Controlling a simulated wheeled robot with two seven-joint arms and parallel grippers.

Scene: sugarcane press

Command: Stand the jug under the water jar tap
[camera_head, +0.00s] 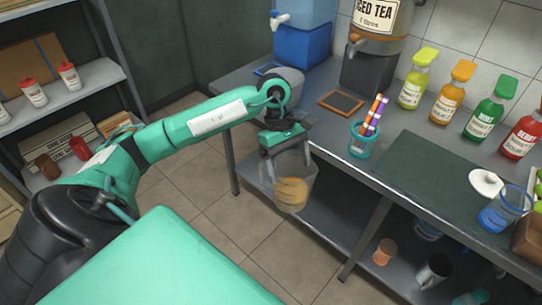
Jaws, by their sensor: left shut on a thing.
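The jug (303,172) is a clear, see-through vessel with something orange-brown showing in its lower part; I cannot tell whether that is inside or behind it. My left gripper (286,150) is shut on the jug and holds it roughly upright in front of the counter edge. The water jar (312,12) is blue, at the top of the view on a blue stand (303,45). Its white tap (279,20) points left. The jug is apart from the tap, nearer to me. My right gripper is out of view.
An iced tea dispenser (381,18) stands right of the water jar. A lower shelf (335,211) holds cups. Shelving is at left.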

